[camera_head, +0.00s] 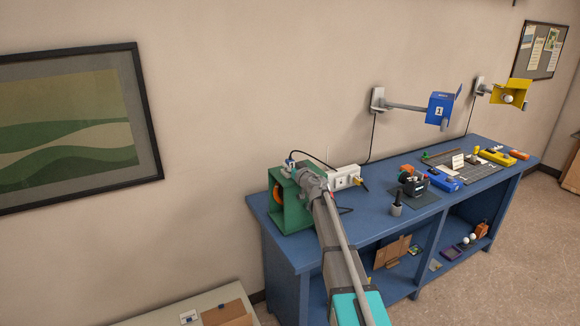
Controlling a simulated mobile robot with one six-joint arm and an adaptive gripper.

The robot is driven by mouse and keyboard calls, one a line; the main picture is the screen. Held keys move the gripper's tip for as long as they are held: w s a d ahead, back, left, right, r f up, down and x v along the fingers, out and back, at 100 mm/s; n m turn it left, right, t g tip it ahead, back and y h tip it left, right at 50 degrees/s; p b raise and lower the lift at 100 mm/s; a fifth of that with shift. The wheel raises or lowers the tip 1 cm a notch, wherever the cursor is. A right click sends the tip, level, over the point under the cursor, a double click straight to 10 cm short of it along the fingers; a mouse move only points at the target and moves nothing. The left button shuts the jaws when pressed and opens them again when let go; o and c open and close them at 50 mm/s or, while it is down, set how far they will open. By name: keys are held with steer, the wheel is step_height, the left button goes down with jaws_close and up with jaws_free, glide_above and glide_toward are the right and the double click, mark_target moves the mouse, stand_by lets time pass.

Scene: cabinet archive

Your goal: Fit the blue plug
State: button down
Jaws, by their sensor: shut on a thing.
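My arm reaches across the blue workbench (260,213) to a green open-fronted housing (294,217) at its left end. My gripper (293,169) is at the top of this housing, partly hidden by my own wrist. It is shut on what looks like the small blue plug (290,162). A black cable runs from there to the right, toward a white power strip (343,172). The strip stands on the bench right of the housing, with a yellow plug (359,181) at its right end. Whether the blue plug touches the housing cannot be told.
Blue (440,107) and yellow (511,92) wall-mounted holders jut out above the bench. Shelves below hold loose items.

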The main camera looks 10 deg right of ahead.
steer(key=shift+s+f, duration=0.1)
steer(key=shift+c, duration=1.7)
jaws_free()
steer(key=shift+f, duration=0.1)
steer(key=shift+r+p, duration=0.8)
steer(key=v, duration=1.1)
steer(key=shift+s+d, duration=0.2)
steer(key=shift+s, duration=0.15)
